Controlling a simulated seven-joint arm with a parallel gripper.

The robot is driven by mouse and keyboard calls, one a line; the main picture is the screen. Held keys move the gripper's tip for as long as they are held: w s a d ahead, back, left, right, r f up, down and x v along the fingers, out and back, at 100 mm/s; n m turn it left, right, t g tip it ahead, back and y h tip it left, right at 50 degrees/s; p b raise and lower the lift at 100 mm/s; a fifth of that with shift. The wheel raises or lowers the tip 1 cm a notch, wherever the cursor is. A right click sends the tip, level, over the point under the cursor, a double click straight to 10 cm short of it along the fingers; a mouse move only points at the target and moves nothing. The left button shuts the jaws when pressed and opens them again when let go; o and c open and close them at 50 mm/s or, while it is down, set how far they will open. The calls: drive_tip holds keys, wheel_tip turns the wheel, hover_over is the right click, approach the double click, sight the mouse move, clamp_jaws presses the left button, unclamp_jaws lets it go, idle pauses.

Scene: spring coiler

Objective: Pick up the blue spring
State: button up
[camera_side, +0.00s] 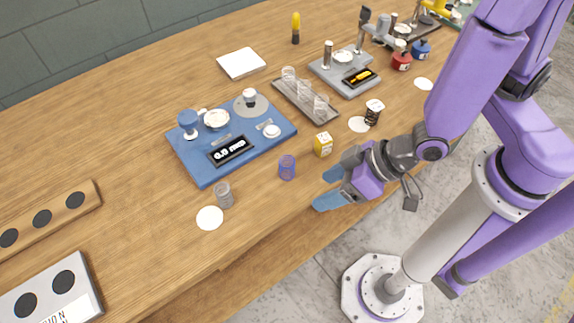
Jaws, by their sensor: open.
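The blue spring (287,167) stands upright on the wooden table, just in front of the blue machine plate. My gripper (321,190) is to the right of the spring and slightly nearer the table's front edge. Its two blue fingers point left, toward the spring's side of the table, and are apart with nothing between them. The fingers do not touch the spring. The exact height of the gripper above the table is hard to tell.
A grey spring (223,195) and a white disc (209,218) lie left. The blue coiler plate (203,176) is behind the blue spring. A dark spring (374,112) and a tray (328,119) are farther right. The front-middle table is clear.

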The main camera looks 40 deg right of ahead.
sight(294, 165)
drive_tip(key=w+t, duration=0.1)
drive_tip(key=w+f+t, duration=0.1)
drive_tip(key=w+t, duration=0.1)
drive_tip(key=t, duration=0.1)
drive_tip(key=shift+w+d+f+m, duration=0.2)
drive_tip(key=shift+d+m, duration=0.1)
drive_tip(key=shift+w+d+r+t, duration=0.2)
drive_tip(key=shift+w+t, duration=0.1)
drive_tip(key=shift+t, duration=0.3)
drive_tip(key=shift+w+d+r+t, duration=0.1)
drive_tip(key=shift+w+r+t, duration=0.15)
drive_tip(key=shift+t, duration=0.35)
drive_tip(key=shift+w+a, duration=0.1)
drive_tip(key=shift+w, duration=0.15)
drive_tip(key=shift+y, duration=0.3)
drive_tip(key=shift+x, duration=3.55)
drive_tip(key=c, duration=1)
